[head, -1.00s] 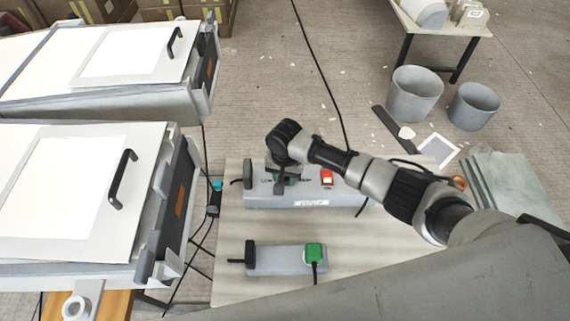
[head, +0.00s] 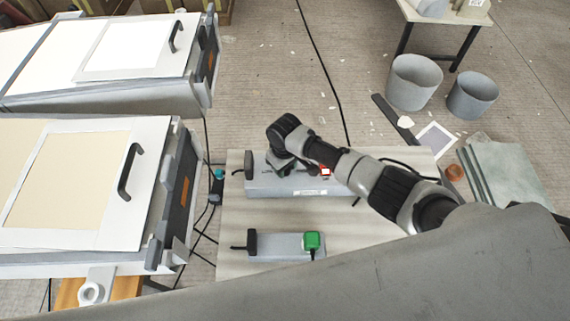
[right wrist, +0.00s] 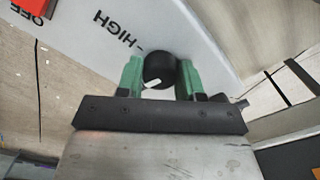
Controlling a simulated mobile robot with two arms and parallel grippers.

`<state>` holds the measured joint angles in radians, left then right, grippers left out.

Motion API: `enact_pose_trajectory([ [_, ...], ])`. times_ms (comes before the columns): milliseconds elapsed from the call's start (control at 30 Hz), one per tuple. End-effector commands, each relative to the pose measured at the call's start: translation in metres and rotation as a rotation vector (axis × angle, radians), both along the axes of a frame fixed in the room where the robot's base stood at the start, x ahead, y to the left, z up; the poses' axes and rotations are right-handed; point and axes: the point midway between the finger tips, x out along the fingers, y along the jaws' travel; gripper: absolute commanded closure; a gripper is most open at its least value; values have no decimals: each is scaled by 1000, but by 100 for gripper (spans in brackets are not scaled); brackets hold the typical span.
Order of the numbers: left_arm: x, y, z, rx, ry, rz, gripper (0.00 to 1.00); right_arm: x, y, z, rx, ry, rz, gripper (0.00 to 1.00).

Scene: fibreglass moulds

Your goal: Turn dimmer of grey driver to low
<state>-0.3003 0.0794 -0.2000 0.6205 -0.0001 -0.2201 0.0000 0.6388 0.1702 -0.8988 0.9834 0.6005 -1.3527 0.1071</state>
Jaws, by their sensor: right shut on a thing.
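The grey driver (head: 268,187) with a red switch (head: 326,171) lies at the back of the low table. Its dimmer, a round black knob (right wrist: 158,66) with a white pointer mark, shows in the right wrist view. The mark points toward the lower left there. "HIGH" is printed to the knob's upper left, and part of "OFF" shows at the far left. My right gripper (right wrist: 160,78) is shut on the knob, one green fingertip on each side. In the head view the right gripper (head: 290,166) is over the driver and hides the knob. My left gripper is out of view.
A second, smaller grey driver (head: 285,255) with a green switch (head: 312,240) lies nearer on the table (head: 235,215). Two light boxes with handled lids stand at left; the nearer panel (head: 65,178) glows cream, the farther (head: 125,47) white. Cables run between.

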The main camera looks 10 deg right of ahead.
Motion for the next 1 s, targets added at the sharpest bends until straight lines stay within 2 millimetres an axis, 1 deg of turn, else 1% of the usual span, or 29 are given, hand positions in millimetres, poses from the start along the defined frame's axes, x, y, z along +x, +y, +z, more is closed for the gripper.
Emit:
enact_pose_trajectory([
  [400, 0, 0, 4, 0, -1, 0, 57, 1, 0, 1, 3, -6, 396, 87],
  [1000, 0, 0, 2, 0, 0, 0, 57, 1, 1, 1, 2, -5, 967, 87],
])
